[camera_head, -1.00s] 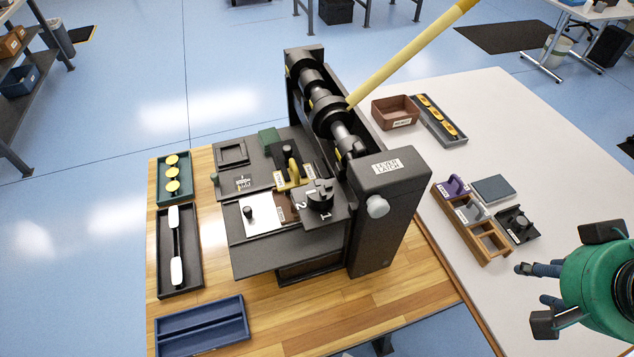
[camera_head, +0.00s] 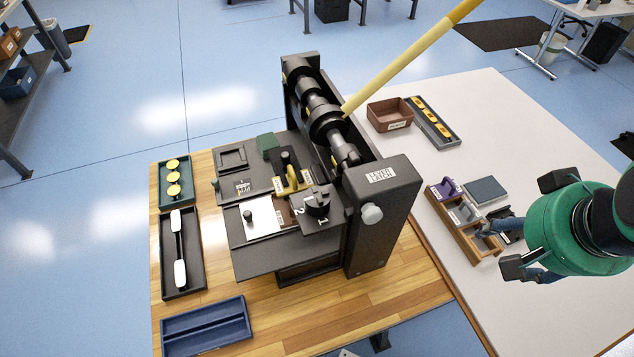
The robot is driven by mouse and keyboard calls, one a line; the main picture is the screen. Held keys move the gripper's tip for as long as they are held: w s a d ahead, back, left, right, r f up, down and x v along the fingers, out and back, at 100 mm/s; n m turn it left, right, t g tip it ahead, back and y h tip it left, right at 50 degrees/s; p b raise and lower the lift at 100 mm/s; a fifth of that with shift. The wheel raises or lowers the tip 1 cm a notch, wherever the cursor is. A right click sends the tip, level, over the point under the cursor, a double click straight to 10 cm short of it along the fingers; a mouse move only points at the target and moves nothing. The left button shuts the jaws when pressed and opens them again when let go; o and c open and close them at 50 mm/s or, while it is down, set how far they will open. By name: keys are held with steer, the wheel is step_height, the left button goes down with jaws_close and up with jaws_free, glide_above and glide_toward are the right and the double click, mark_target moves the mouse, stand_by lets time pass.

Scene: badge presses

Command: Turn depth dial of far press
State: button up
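One large black press (camera_head: 376,215) stands on the wooden part of the table, with a long yellow lever (camera_head: 405,62) rising to the right. A black dial (camera_head: 317,204) sits on a dark plate marked 1 and 2 at its front; I take it for the depth dial. A pale round knob (camera_head: 371,213) is on the side of the press housing. No second press is in view. My gripper (camera_head: 506,251) is at the right, over the white tabletop, well apart from the press. Its fingers appear spread with nothing between them, though they are partly hidden by the wrist.
A wooden tray (camera_head: 461,239) with purple and grey pieces lies beside my gripper. A brown bin (camera_head: 389,113) and a grey tray (camera_head: 452,139) lie behind. Green (camera_head: 164,192), black (camera_head: 168,280) and blue (camera_head: 193,337) trays line the left edge.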

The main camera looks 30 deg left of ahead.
steer(key=w+a+r+g+p, duration=0.1)
steer(key=a+r+p, duration=0.1)
steer(key=a, duration=0.4)
steer(key=w+a+r+g+p, duration=0.1)
steer(key=a+r+p, duration=0.1)
steer(key=a+p, duration=0.2)
steer(key=w+a+r+n+g+p, duration=0.1)
steer(key=a+r+p, duration=0.1)
steer(key=a, duration=0.5)
steer(key=shift+w+a+r+p, duration=0.3)
steer(key=shift+w+r+p, duration=0.1)
steer(key=shift+p, duration=0.2)
steer(key=shift+g, duration=0.3)
steer(key=a+p, duration=0.1)
steer(key=a, duration=0.1)
steer(key=a+p, duration=0.1)
steer(key=a, duration=0.2)
steer(key=s+a+r+p, duration=0.1)
steer(key=a, duration=0.1)
steer(key=shift+a+p, duration=0.35)
steer(key=g+p, duration=0.1)
steer(key=p, duration=0.3)
glide_above(317, 196)
steer(key=shift+n+h, duration=0.4)
steer(key=shift+f, duration=0.15)
step_height(317, 196, down, 14)
steer(key=shift+r+b, duration=0.25)
steer(key=shift+b, duration=0.1)
